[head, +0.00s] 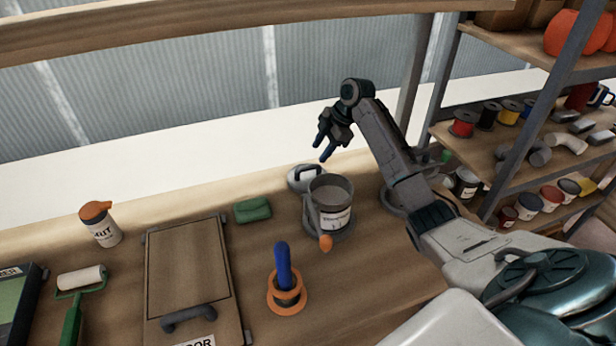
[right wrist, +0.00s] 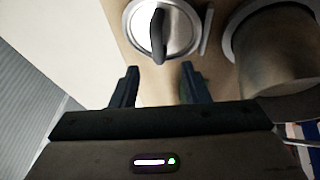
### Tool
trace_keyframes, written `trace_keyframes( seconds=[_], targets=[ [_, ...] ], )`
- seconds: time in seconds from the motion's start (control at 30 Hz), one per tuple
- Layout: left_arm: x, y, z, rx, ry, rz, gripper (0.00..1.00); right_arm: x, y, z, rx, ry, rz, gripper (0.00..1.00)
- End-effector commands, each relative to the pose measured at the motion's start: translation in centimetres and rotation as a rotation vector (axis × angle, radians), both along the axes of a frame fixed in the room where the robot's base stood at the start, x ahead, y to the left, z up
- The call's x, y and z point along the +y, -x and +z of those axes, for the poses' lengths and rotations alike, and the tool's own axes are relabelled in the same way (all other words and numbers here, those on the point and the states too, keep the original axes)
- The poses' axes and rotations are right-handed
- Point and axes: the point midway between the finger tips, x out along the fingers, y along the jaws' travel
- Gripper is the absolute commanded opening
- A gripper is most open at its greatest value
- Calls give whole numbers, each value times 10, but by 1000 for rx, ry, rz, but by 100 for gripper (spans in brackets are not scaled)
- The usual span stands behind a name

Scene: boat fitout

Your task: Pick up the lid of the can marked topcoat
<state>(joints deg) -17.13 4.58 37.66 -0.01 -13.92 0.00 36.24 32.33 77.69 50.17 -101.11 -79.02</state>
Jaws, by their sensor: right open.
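A grey can (head: 331,208) stands open on the workbench, with a white label whose small print I cannot read surely. It also shows at the right of the right wrist view (right wrist: 278,55). A round silver lid (head: 297,183) with a dark arched handle lies just behind and left of the can. The lid is at the top of the right wrist view (right wrist: 137,32). My right gripper (head: 322,150) is open and empty, above and behind the lid. In the right wrist view its fingers (right wrist: 159,73) point toward the lid, apart from it. My left gripper is not in view.
A blue-handled tool in an orange-rimmed holder (head: 287,298) stands in front of the can. A green block (head: 253,210), a handled board (head: 190,270), an orange-capped bottle (head: 101,225) and a roller (head: 80,281) are left. Shelves with several cans (head: 530,205) stand right.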

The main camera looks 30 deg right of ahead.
Motion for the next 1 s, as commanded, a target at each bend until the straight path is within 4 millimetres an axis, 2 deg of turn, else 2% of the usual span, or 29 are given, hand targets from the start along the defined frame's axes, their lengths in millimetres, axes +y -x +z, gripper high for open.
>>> trace_keyframes(
  seconds=[0.33, 0.5, 0.77, 0.87, 1.0],
  targets=[
    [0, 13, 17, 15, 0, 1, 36, 12, -14, -37, 4, -3, 0, 42],
    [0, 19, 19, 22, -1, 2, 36, 18, -20, -57, 0, 0, 0, 42],
    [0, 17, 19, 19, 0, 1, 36, 19, -21, -61, 0, 1, 1, 42],
    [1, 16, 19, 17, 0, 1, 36, 19, -21, -61, 0, 1, 1, 26],
    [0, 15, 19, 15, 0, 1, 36, 19, -20, -61, 0, 1, 1, 0]
  ],
)
